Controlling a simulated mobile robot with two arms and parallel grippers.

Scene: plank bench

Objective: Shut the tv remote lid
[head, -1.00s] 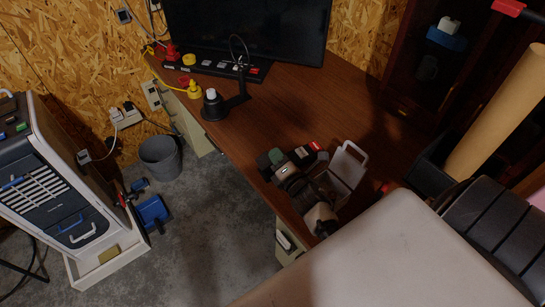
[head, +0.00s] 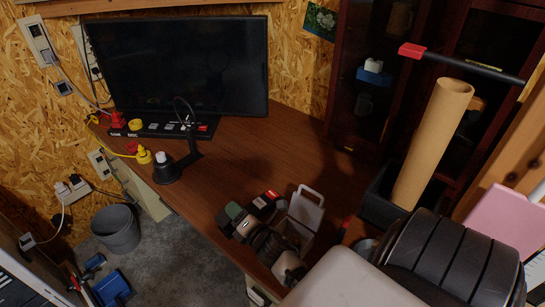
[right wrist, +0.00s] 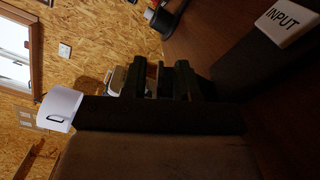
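A dark block with a red patch (head: 265,201) lies on the desk beside my right gripper (head: 246,219) and seems to be the remote. In the right wrist view a dark block with a white INPUT label (right wrist: 285,20) is close by at upper right, apparently the same thing. I cannot make out its lid or how far it is open. A pale upright piece with a loop (head: 305,207) stands just right of the gripper. In the right wrist view my two dark fingers (right wrist: 162,68) stand apart with a gap between them. My left gripper is not in view.
A black lamp-like stand (head: 168,172) and a long black bar with buttons (head: 160,129) stand farther back, before the monitor (head: 180,65). A cardboard tube (head: 432,140) stands at right. The desk (head: 270,150) between is clear.

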